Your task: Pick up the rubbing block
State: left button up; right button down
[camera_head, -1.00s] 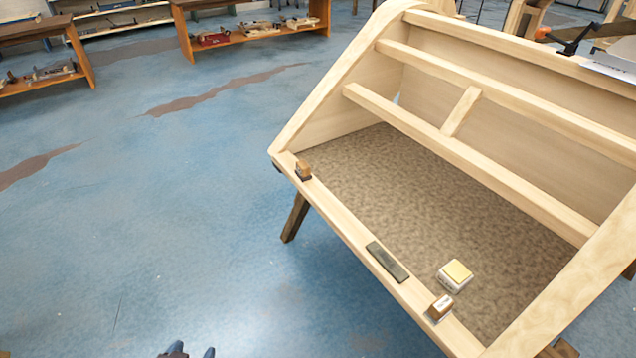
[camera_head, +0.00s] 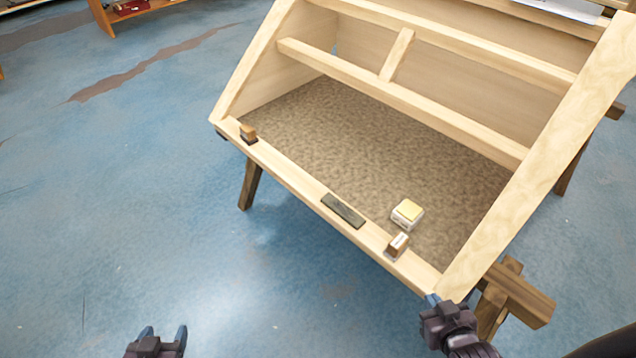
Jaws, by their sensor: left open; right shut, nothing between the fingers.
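Several small blocks are on the wooden bodyframe (camera_head: 300,190); I cannot tell for certain which is the rubbing block. A brown-topped block (camera_head: 248,134) stands at the left of the front rail. A dark flat bar (camera_head: 343,210) lies mid-rail. A brown block with a white label (camera_head: 397,245) stands further right on the rail. A white block with a yellow top (camera_head: 407,213) sits just behind it on the speckled panel. My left gripper (camera_head: 165,334) is open and empty over the floor at the bottom. My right gripper (camera_head: 434,299) is shut and empty near the frame's right front corner.
Dark wooden trestle legs (camera_head: 250,185) hold up the frame, with another trestle (camera_head: 515,295) at the lower right. Cross rails (camera_head: 400,95) span above the speckled panel. The blue floor (camera_head: 120,200) at left is clear. A shelf (camera_head: 150,12) stands far back.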

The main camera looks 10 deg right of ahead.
aim_at(248, 135)
jog(key=i+j+z, duration=0.35)
jog(key=j, duration=0.25)
jog(key=i+j+z, duration=0.35)
jog(key=j, duration=0.35)
jog(key=i+j+z, duration=0.2)
jog(key=j, duration=0.2)
jog(key=i+j+z, duration=0.15)
jog(key=j, duration=0.25)
